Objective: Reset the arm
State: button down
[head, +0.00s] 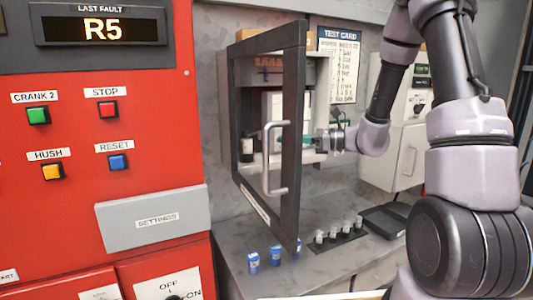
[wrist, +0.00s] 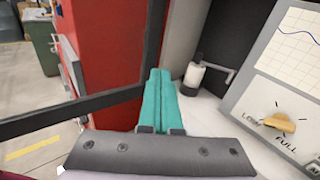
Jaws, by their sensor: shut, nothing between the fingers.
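My arm (head: 465,125) reaches in from the right in the head view, its wrist beside the open cabinet door. My gripper shows in the wrist view (wrist: 158,75), its two teal fingers shut together with nothing between them. In the head view the fingers are partly hidden behind the door frame, and some teal shows through the glass. The gripper is at the cabinet opening, between the door and the interior. The cabinet door (head: 297,130) is swung open, with a pale handle (head: 268,160) on its face.
A dial panel with a tan knob (wrist: 280,122) is close on the right in the wrist view. The red control panel (head: 75,120) stands left. Small blue items (head: 254,262) sit on the grey counter (head: 235,285) under the door.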

jog(key=s+d+r+n+g+h, duration=0.1)
jog(key=s+r+n+g+h, duration=0.15)
jog(key=s+n, duration=0.35)
jog(key=s+r+n+g+h, duration=0.2)
jog(key=s+n+h, duration=0.2)
jog(key=s, duration=0.4)
jog(key=s+d+r+n+t+h, duration=0.3)
jog(key=d+h, duration=0.1)
jog(key=d, duration=0.2)
jog(key=s+d+r+n+t+h, duration=0.3)
jog(key=d+h, duration=0.1)
jog(key=d, duration=0.3)
jog(key=shift+s+d+r+t, duration=0.15)
jog(key=shift+s+r+t, duration=0.2)
jog(key=shift+r, duration=0.05)
